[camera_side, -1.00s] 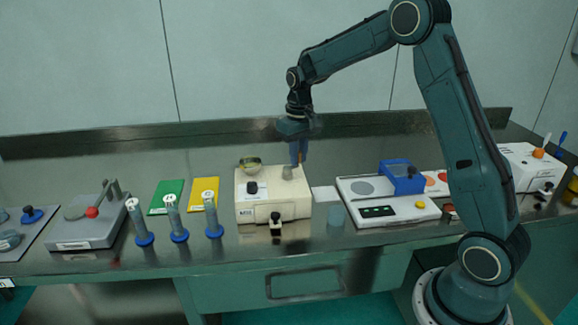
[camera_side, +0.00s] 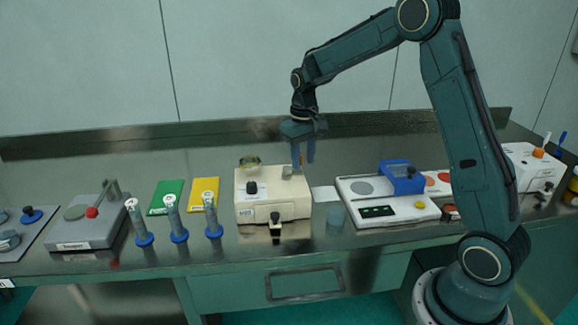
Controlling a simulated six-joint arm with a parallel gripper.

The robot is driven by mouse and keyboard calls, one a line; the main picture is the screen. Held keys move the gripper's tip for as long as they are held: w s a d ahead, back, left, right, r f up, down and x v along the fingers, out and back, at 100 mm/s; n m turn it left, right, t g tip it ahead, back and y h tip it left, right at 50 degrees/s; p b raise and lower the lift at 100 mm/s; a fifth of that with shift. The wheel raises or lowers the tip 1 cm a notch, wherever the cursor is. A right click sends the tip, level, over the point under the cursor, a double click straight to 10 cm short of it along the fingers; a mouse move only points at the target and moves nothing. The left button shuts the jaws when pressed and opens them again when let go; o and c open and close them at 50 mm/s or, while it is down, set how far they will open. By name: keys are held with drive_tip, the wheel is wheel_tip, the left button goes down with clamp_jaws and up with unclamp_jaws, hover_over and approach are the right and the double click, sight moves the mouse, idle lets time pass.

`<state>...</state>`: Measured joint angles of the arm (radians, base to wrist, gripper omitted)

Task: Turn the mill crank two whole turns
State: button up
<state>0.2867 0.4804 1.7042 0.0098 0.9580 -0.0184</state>
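The mill is a cream box (camera_side: 272,208) with a front label, standing near the middle of the bench. On its top are a black knob (camera_side: 252,187), a yellowish round bowl-like part (camera_side: 249,162) at the back left, and a small grey piece (camera_side: 287,171) at the back right. I cannot clearly tell which part is the crank. My gripper (camera_side: 304,166) points down at the mill's back right edge, just right of the grey piece. Its two fingers show apart, with nothing visible held between them. Whether a finger touches the grey piece cannot be told.
A black-knobbed part (camera_side: 275,222) sticks out at the mill's front. A bluish cup (camera_side: 336,215) and a white panel device with a blue box (camera_side: 402,177) stand right.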

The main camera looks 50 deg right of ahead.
sight(301, 178)
drive_tip(key=shift+a, duration=0.25)
drive_tip(key=shift+w+r, duration=0.1)
drive_tip(key=shift+r, duration=3.35)
drive_tip(key=s+a+r+n+t, duration=0.25)
drive_tip(key=s+a+r, duration=0.55)
drive_tip(key=s, duration=0.5)
drive_tip(key=s+a+f+t, duration=0.1)
drive_tip(key=s+a, duration=0.1)
drive_tip(key=s, duration=0.5)
drive_tip(key=s+a+f+t, duration=0.1)
drive_tip(key=s+a+t, duration=0.1)
drive_tip(key=s, duration=0.5)
drive_tip(key=shift+a+n, duration=0.35)
drive_tip(key=shift+a, duration=0.1)
